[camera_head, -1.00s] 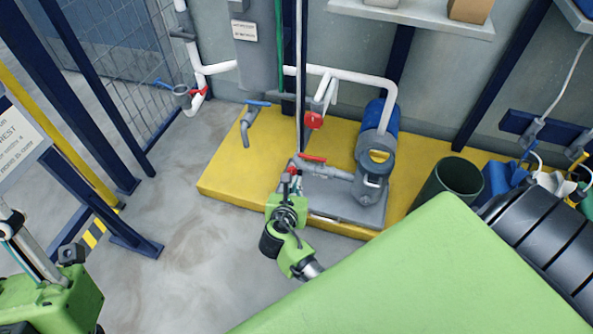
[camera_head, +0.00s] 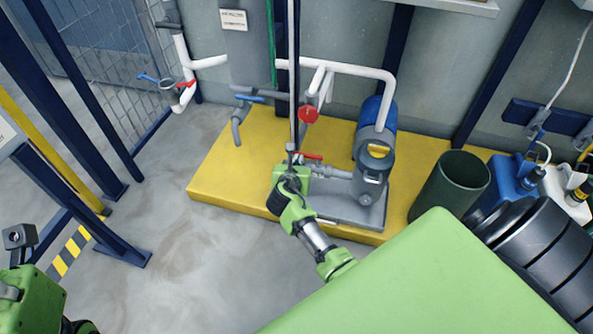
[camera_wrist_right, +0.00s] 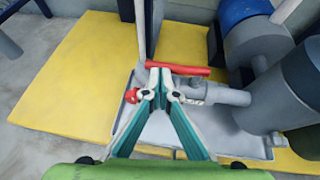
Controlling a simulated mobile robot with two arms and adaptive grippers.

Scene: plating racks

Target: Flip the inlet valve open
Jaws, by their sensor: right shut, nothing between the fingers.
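A valve with a red lever (camera_head: 313,157) sits on the grey inlet pipe of the blue and grey pump (camera_head: 375,150). In the right wrist view the red lever (camera_wrist_right: 180,70) lies roughly level, just beyond my fingertips and reaching to their right. My right gripper (camera_head: 291,158) is shut and empty beside the valve; it also shows in the wrist view (camera_wrist_right: 160,82). The fingertips overlap the left part of the valve in the picture; I cannot tell whether they touch it. My left gripper is not in view; only green left arm parts show at lower left.
The pump stands on a yellow plinth (camera_head: 230,175). A red round handle (camera_head: 308,114), a blue lever (camera_head: 250,98) and a red lever (camera_head: 186,84) are on other pipes. A dark green bin (camera_head: 450,185) and canisters stand right. Blue posts and mesh fence are left.

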